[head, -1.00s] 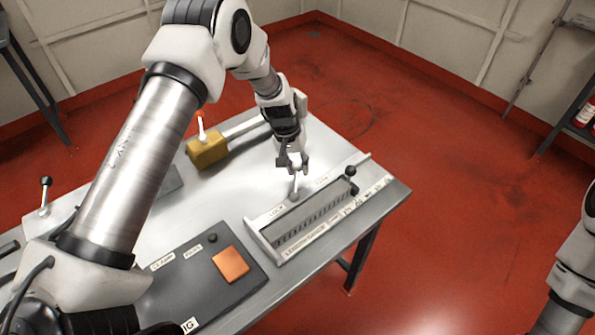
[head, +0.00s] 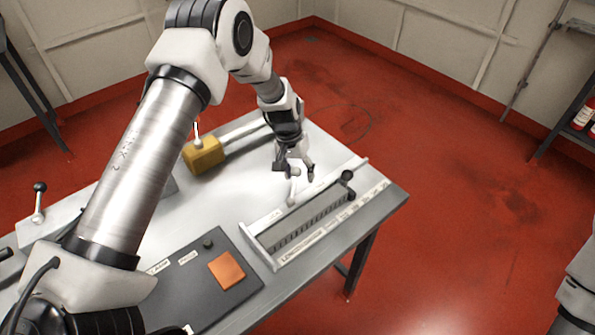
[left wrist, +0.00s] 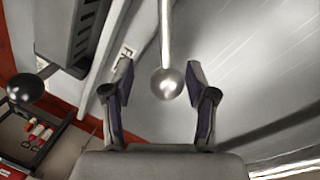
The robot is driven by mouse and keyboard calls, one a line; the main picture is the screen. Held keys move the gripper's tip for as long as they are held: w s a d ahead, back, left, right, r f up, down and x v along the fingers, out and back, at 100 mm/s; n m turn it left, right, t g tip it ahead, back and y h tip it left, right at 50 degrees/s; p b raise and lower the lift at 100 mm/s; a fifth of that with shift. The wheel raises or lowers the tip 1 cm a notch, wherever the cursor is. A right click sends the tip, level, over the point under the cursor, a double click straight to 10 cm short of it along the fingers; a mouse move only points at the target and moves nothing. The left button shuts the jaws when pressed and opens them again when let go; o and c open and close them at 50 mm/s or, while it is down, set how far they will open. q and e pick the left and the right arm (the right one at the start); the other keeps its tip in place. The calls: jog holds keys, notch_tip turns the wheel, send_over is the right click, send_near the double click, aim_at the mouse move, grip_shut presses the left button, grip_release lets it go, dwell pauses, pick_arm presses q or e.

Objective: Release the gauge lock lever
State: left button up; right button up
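The gauge lock lever (head: 292,188) is a short light rod with a ball tip, standing at the back side of the length gauge (head: 258,249) on the table. In the left wrist view the lever's shiny ball (left wrist: 167,83) sits in the gap between the two fingers, with space on both sides. My left gripper (head: 298,170) is over the lever's top end. It is open, with its fingers (left wrist: 159,90) apart and not visibly touching the lever. My right gripper is out of view; only part of my right arm shows at the right edge.
A black ball knob (head: 347,175) stands at the gauge's right end and shows in the left wrist view (left wrist: 25,90). A yellow block (head: 203,155) lies behind. A dark panel with an orange pad (head: 227,270) is in front.

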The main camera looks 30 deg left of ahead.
pick_arm(q)
jog(key=shift+a+r, duration=0.1)
jog(key=shift+r, duration=0.2)
notch_tip(320, 180, up, 11)
jog(key=a, duration=0.2)
jog(key=shift+s, duration=0.1)
dwell(0.3)
